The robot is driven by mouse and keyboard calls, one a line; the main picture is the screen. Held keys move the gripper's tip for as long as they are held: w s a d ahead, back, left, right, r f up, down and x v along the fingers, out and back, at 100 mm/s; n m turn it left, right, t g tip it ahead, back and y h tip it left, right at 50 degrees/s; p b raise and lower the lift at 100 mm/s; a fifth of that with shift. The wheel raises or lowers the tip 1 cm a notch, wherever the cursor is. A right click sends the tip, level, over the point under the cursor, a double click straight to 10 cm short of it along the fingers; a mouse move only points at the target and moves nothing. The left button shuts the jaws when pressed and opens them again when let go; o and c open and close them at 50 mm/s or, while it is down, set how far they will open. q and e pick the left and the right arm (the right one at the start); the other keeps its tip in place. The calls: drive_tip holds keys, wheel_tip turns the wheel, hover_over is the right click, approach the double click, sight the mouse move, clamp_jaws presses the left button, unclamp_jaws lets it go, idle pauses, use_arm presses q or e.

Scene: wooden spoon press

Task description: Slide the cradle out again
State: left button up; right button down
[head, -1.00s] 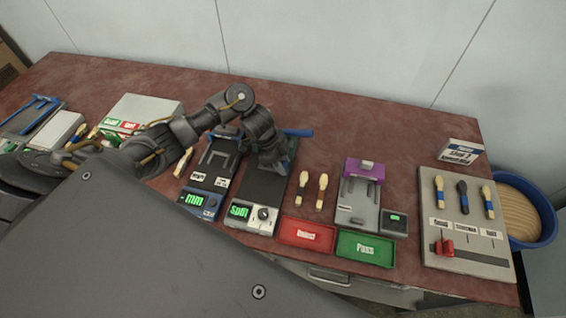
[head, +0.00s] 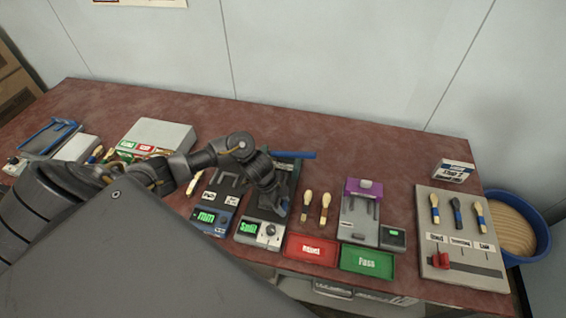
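The dark press (head: 285,172) with a blue lever (head: 297,155) stands mid-table, behind a panel with a green-lit screen and a knob (head: 258,232). My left gripper (head: 279,211) points down over the front part of the press's dark bed, just behind the panel. It hides much of the bed, so I cannot clearly make out the cradle or whether the fingers hold it. The finger gap cannot be made out. My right gripper is not in view.
Left of the press is a gauge with a blue "mm" display (head: 210,220). To its right lie two wooden spoons (head: 316,208), a red tray (head: 311,249), a green tray (head: 367,261) and a purple-topped fixture (head: 363,188).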

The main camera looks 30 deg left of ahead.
use_arm(q)
drive_tip(key=shift+o, duration=1.2)
drive_tip(key=shift+r, duration=0.1)
drive_tip(key=v, duration=1)
drive_tip(key=shift+a+r, duration=0.2)
drive_tip(key=shift+r, duration=0.05)
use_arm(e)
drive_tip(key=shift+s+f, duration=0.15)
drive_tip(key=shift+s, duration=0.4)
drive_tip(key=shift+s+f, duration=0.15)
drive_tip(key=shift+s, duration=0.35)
